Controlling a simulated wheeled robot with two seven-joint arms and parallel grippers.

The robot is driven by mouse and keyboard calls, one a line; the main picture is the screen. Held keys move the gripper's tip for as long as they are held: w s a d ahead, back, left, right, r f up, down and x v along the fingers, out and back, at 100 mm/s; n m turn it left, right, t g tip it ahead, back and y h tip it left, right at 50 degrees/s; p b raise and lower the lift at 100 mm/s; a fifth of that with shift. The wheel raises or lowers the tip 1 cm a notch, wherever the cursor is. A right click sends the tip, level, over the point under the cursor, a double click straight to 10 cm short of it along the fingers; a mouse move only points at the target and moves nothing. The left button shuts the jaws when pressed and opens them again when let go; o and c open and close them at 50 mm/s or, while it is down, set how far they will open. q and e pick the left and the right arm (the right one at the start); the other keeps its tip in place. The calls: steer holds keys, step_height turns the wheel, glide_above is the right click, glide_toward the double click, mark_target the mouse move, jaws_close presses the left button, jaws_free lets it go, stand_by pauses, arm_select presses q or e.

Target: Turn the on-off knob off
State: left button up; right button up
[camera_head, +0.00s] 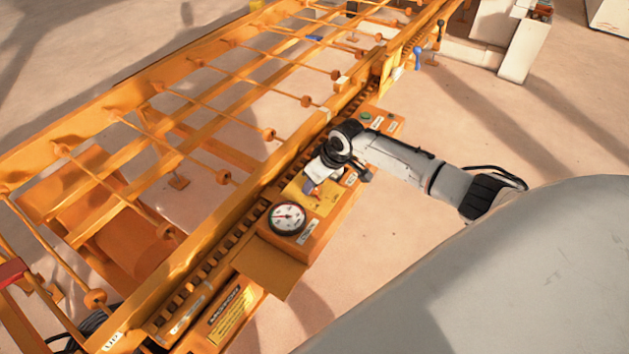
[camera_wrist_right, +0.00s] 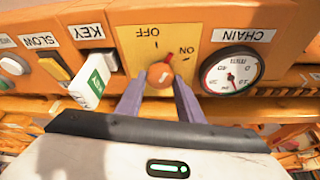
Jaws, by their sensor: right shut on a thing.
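The on-off knob (camera_wrist_right: 160,75) is a small orange-red knob on a yellow plate (camera_wrist_right: 140,45), with upside-down OFF and ON labels in the right wrist view. Its red pointer aims up and right, toward ON. My right gripper (camera_wrist_right: 159,90) has one grey finger on each side of the knob and is shut on it. In the head view my right gripper (camera_head: 311,187) reaches down to the yellow plate (camera_head: 325,203) and largely hides the knob. My left gripper is not in view.
A round CHAIN gauge (camera_wrist_right: 231,72) sits right of the knob, also in the head view (camera_head: 287,218). A white-green KEY switch (camera_wrist_right: 95,82) and a yellow SLOW switch (camera_wrist_right: 53,67) sit left. The orange roller frame (camera_head: 190,235) runs alongside the panel.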

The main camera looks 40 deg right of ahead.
steer(key=shift+d+f+n+y+b, duration=0.15)
steer(key=shift+n+y+b, duration=0.3)
steer(key=shift+n, duration=0.55)
steer(key=n+g+y+b, duration=0.1)
steer(key=n+b, duration=0.2)
steer(key=n, duration=0.1)
steer(key=shift+w, duration=0.1)
steer(key=shift+n+b, duration=0.3)
steer(key=shift+b, duration=0.05)
steer(key=shift+y, duration=0.25)
steer(key=shift+g, duration=0.3)
steer(key=o, duration=1)
steer(key=shift+o, duration=0.3)
